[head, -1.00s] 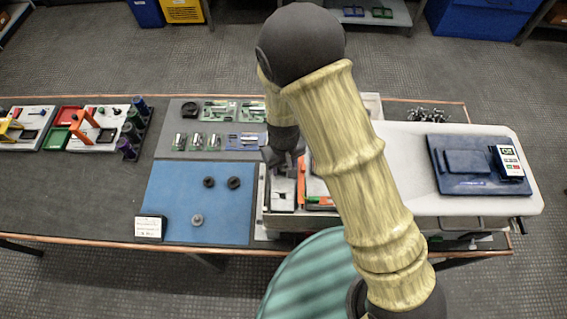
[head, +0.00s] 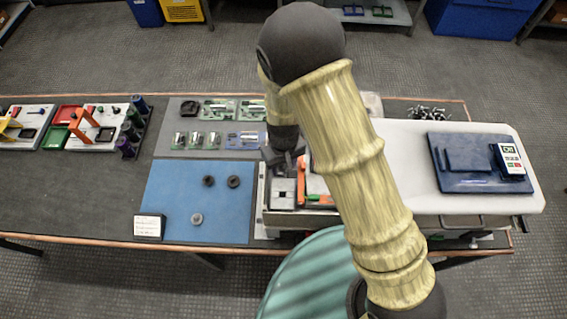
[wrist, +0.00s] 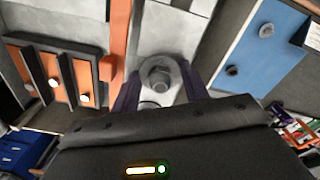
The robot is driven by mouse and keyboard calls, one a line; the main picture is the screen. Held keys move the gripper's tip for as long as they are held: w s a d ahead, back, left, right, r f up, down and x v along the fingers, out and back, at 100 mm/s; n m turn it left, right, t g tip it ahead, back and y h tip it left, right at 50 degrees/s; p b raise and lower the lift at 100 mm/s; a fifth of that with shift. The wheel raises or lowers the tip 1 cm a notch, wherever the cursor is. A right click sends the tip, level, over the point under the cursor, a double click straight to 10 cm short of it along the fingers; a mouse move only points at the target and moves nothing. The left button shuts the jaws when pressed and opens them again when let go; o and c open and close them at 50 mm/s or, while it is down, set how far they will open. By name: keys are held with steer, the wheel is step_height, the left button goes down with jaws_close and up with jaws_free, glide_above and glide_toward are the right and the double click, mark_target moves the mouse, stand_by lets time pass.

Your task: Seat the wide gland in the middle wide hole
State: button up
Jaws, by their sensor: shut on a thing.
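A grey round gland (wrist: 160,72) with a raised centre sits between the two purple fingers of my gripper (wrist: 160,92) in the wrist view. My gripper is shut on it, above a pale surface. In the head view my gripper (head: 283,160) is over the back of a grey block (head: 283,192) at the left end of the bench fixture. The gland is too small or hidden to make out there. I cannot tell whether it touches the surface below. The middle wide hole is not clearly visible, being under or behind the gland and gripper.
A blue mat (head: 170,195) to the left carries two dark rings (head: 233,181) and a grey one (head: 196,219). An orange bar (head: 301,182) stands just right of the block. A white board (head: 410,180) with a blue tray and meter lies further right.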

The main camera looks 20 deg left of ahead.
steer(key=o, duration=1.1)
steer(key=shift+s+f, duration=0.1)
steer(key=shift+c, duration=0.2)
steer(key=shift+d, duration=0.1)
steer(key=shift+w+r, duration=0.2)
steer(key=shift+r, duration=0.25)
step_height(320, 180, up, 17)
steer(key=b, duration=0.2)
steer(key=shift+s+a+f+b, duration=0.15)
steer(key=shift+s+a+b, duration=0.05)
steer(key=shift+b, duration=0.15)
steer(key=shift+d, duration=0.1)
